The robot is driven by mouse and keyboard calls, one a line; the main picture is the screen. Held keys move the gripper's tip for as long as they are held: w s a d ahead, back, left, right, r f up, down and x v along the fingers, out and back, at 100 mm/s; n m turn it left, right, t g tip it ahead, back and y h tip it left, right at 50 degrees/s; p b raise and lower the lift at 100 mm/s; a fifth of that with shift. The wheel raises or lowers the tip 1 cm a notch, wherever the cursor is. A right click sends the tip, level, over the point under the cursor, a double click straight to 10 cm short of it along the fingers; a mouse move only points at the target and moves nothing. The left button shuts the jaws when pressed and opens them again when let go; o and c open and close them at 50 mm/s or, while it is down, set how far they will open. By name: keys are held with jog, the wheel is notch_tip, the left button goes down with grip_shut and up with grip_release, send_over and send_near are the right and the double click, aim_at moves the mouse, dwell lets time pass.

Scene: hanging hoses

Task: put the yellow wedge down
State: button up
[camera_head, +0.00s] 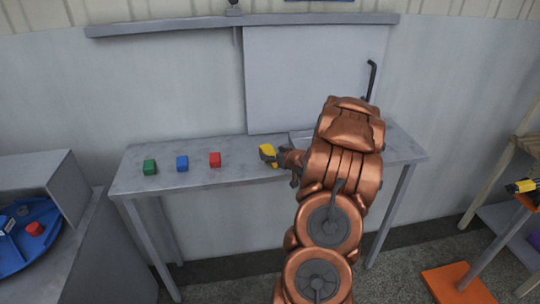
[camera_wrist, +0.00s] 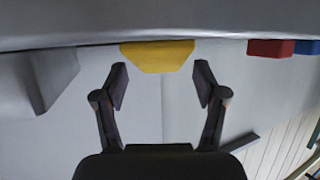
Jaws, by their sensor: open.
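The yellow wedge (camera_head: 266,150) rests on the grey shelf table (camera_head: 230,170), right of the red block. My gripper (camera_head: 279,158) is beside the wedge at table height and partly covers it in the head view. In the wrist view the wedge (camera_wrist: 157,55) touches the grey tabletop (camera_wrist: 90,22), which fills the top of the picture. My gripper (camera_wrist: 162,76) is open there, one finger to each side of the wedge, with visible gaps between fingers and wedge.
A red block (camera_head: 215,160), a blue block (camera_head: 182,163) and a green block (camera_head: 150,167) stand in a row to the left, with bare tabletop between them. A grey panel (camera_head: 310,75) stands behind the table. My arm hides part of the table's right half.

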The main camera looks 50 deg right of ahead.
jog(key=b+v, duration=0.1)
jog(key=v, duration=0.8)
jog(key=shift+s, duration=0.15)
jog(key=shift+a, duration=0.1)
